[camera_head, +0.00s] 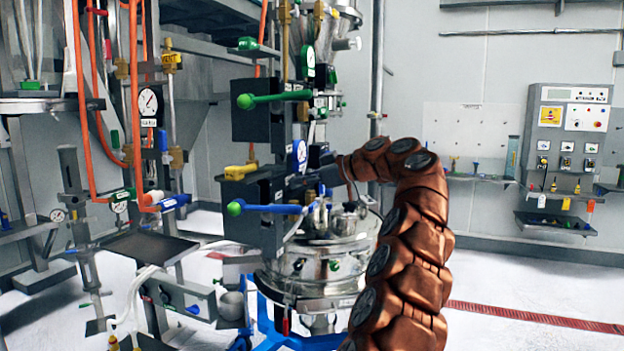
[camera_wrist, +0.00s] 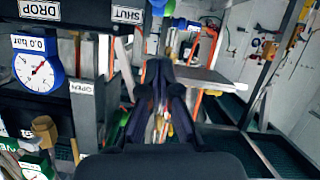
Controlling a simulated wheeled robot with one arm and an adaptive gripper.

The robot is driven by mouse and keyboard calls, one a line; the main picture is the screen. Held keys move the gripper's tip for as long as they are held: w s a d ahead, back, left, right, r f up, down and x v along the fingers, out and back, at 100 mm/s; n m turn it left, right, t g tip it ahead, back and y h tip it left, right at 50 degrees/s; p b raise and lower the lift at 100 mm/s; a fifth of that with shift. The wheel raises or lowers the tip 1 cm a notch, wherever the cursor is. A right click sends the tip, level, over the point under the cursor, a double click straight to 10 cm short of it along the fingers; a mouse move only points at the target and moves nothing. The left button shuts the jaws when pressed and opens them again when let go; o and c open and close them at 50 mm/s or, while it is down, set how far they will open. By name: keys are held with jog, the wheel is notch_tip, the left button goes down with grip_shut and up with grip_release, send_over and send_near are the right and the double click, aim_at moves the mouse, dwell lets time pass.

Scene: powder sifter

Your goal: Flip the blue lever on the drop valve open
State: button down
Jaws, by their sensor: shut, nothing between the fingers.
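The blue lever (camera_head: 270,209) with a green knob sticks out to the left, roughly level, from the black drop valve box (camera_head: 262,236) in the head view. My gripper (camera_head: 296,184) is just above and right of the lever, beside the box. In the wrist view my gripper (camera_wrist: 159,68) is shut and empty, with its fingers together. A small blue piece (camera_wrist: 159,5) at the top edge may be the lever, but I cannot tell.
A blue gauge (camera_head: 299,153) stands above the valve. A green lever (camera_head: 272,98) and a yellow lever (camera_head: 240,171) are higher up. The steel vessel (camera_head: 325,270) stands below. A dark tray (camera_head: 150,245) is on the left. White floor (camera_head: 500,275) lies open at right.

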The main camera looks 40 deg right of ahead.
aim_at(292, 206)
jog(key=shift+w+a+f+p, duration=0.1)
jog(key=shift+w+f+p, duration=0.3)
jog(key=shift+f, duration=0.45)
jog(key=shift+w+a+f+p, duration=0.1)
jog(key=shift+w+f+p, duration=0.15)
jog(key=shift+w+f, duration=0.4)
jog(key=shift+w+a+f+p, duration=0.1)
jog(key=shift+w+f+p, duration=0.2)
jog(key=shift+f, duration=0.7)
jog(key=shift+f, duration=0.1)
